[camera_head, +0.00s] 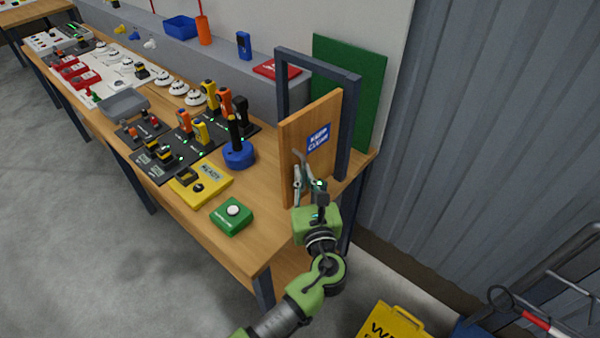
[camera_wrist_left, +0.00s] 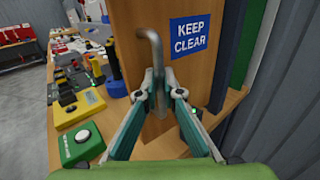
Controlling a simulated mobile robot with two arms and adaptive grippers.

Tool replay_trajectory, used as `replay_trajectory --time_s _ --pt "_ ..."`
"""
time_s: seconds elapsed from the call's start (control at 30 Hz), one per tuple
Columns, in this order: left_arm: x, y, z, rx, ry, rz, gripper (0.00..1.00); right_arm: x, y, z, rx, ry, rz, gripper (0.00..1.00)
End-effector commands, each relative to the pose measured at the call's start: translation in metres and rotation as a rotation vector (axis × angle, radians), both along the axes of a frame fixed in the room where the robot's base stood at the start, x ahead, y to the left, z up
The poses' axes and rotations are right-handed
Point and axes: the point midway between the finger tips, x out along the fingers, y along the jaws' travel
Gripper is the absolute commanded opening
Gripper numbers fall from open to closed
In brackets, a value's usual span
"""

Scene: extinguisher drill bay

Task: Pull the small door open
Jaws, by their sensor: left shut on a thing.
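The small door (camera_head: 325,118) is a wooden panel with a blue "KEEP CLEAR" sign, standing in a dark blue frame (camera_head: 318,65) at the table's right end. It stands at an angle to the frame, its left edge out toward me and its right edge near the right post. In the left wrist view, the door (camera_wrist_left: 131,58) carries a bent grey metal handle (camera_wrist_left: 157,55). My left gripper (camera_head: 306,176) is in front of the door, its fingers (camera_wrist_left: 163,92) closed around the handle's lower part. The fingers hide part of the handle. My right gripper is out of view.
A green button box (camera_head: 232,217), a yellow box (camera_head: 200,188) and a blue-based joystick (camera_head: 238,155) stand on the table left of the door. A green panel (camera_head: 361,85) is behind the frame. A yellow sign (camera_head: 396,322) stands on the floor at the bottom.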

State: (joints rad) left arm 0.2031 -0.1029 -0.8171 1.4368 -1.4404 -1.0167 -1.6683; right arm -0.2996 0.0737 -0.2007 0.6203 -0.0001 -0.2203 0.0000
Motion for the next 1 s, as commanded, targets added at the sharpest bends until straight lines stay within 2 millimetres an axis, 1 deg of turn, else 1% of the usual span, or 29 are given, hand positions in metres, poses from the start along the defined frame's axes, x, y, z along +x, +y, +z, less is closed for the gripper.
replay_trajectory --time_s 0.23,0.5,0.53,0.57,0.87,0.97,1.0 --pt "0.0 -0.002 0.001 0.001 -0.001 -0.003 0.0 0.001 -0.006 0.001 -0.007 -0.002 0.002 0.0" --pt "0.001 -0.002 0.001 0.0 -0.002 -0.002 0.0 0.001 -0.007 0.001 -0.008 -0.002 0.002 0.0" --pt "0.001 -0.002 0.001 0.001 -0.003 -0.002 0.1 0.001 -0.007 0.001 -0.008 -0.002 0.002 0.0" --pt "0.001 -0.001 0.001 0.001 -0.003 -0.001 0.14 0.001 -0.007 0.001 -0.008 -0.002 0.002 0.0" --pt "-0.001 -0.001 0.001 0.0 -0.002 0.0 0.14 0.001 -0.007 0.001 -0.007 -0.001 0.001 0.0" --pt "-0.01 -0.003 0.0 0.0 -0.001 0.0 0.14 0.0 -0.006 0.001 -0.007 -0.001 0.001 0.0" --pt "-0.016 -0.004 -0.001 0.0 0.001 -0.001 0.14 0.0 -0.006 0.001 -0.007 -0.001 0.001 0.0"
